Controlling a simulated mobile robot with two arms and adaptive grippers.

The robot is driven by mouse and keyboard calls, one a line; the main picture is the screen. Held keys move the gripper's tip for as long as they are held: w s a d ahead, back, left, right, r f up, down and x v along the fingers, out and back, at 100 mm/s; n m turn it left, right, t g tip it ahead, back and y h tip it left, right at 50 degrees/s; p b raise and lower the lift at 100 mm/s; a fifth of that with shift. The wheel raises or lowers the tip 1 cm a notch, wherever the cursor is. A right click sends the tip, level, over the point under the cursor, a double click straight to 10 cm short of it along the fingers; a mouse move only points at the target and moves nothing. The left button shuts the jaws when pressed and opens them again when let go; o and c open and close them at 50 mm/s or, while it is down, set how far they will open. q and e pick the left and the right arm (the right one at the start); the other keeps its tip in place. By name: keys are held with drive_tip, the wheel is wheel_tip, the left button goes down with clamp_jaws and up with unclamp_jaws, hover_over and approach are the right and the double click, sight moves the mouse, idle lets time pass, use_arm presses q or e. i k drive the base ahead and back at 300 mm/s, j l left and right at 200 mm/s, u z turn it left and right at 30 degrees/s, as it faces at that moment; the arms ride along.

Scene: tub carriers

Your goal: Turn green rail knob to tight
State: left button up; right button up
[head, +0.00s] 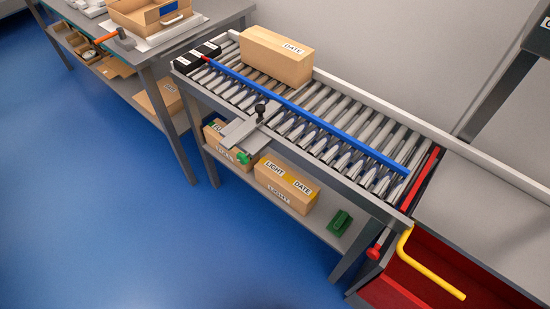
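The green rail knob (243,157) is small and sits at the front side of the roller conveyor, under the grey bracket plate (241,131). Whether it is loose or tight cannot be told from here. A black knob (260,108) stands upright on the bracket beside the long blue rail (310,117), which lies slantwise over the rollers. Neither of my grippers is in view, and nothing touches the green knob.
A cardboard box labelled DATE (275,58) stands on the rollers (330,115) behind the rail. Labelled boxes (286,186) and a green block (340,223) are on the lower shelf. A yellow bar (430,265) and red knob (374,253) stick out at right. The blue floor in front is clear.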

sight(242, 158)
drive_tip(key=i+j+z, duration=0.1)
drive_tip(key=z, duration=0.35)
drive_tip(key=j+z, duration=0.2)
drive_tip(key=z, duration=0.25)
drive_tip(key=j+z, duration=0.15)
drive_tip(key=z, duration=0.25)
drive_tip(key=j+z, duration=0.2)
drive_tip(key=z, duration=0.25)
drive_tip(key=j+z, duration=0.2)
drive_tip(key=z, duration=0.25)
drive_tip(key=j+z, duration=0.2)
drive_tip(key=z, duration=0.25)
